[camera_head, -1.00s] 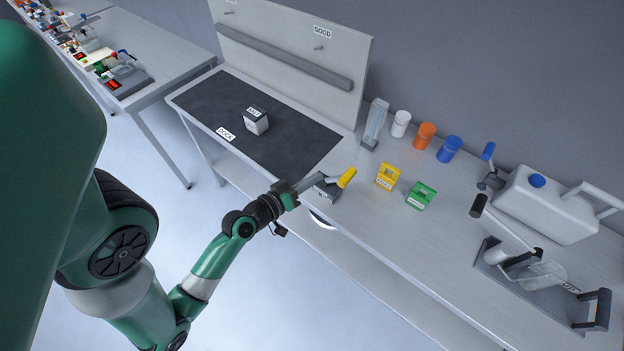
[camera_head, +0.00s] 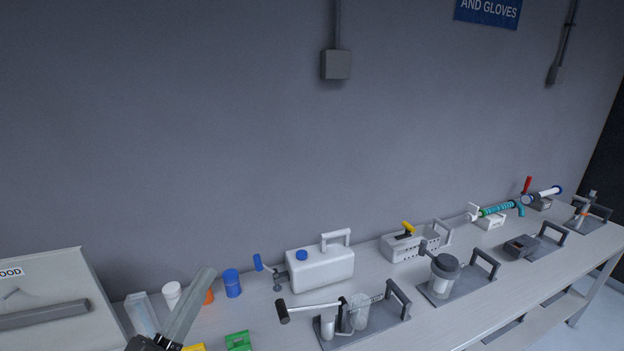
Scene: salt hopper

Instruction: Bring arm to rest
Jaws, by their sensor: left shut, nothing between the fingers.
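My left gripper (camera_head: 203,276) comes in at the bottom left of the head view. Its long grey fingers are shut with nothing between them and point up and to the right. The fingers pass in front of the white and orange cups on the bench. They seem to be apart from the cups, but the depth is hard to judge. The rest of my left arm is below the frame. My right gripper is not in view.
Near the gripper are a clear container (camera_head: 141,313), a white cup (camera_head: 171,292), an orange cup (camera_head: 209,297), a blue cup (camera_head: 232,284) and a green block (camera_head: 238,341). A white jug (camera_head: 320,270) and several tools line the bench to the right. Space above is free.

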